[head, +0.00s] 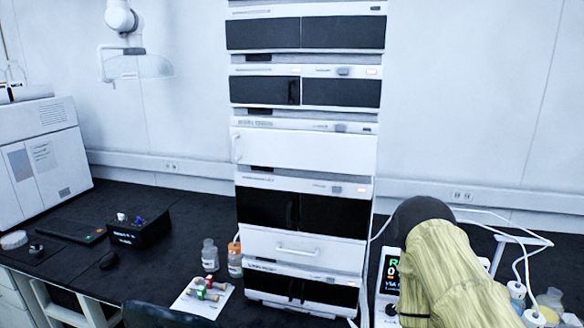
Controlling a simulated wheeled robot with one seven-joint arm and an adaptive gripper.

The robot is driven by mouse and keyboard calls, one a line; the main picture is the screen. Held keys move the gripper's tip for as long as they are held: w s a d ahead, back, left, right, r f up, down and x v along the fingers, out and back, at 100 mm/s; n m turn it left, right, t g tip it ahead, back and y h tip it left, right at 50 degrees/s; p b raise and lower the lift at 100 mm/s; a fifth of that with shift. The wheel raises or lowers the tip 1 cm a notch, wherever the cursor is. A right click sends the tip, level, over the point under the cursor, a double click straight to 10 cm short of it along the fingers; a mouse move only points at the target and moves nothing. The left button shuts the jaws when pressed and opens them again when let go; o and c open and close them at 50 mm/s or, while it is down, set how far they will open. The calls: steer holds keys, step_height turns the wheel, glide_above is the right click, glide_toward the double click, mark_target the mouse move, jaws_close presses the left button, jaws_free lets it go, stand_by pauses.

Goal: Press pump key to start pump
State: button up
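The pump (390,283) stands on the dark bench to the right of the tall instrument stack. I cannot make out the pump key. My gripper cannot be seen in this view, so its fingers and their distance from the pump do not show.
The chromatography stack (305,150) rises just left of the pump. Bottles (550,300) and white tubing are at the right. A clear bottle (209,256), an orange bottle (235,260) and a white sheet (190,303) with small parts lie left of the stack. The bench behind them is mostly clear.

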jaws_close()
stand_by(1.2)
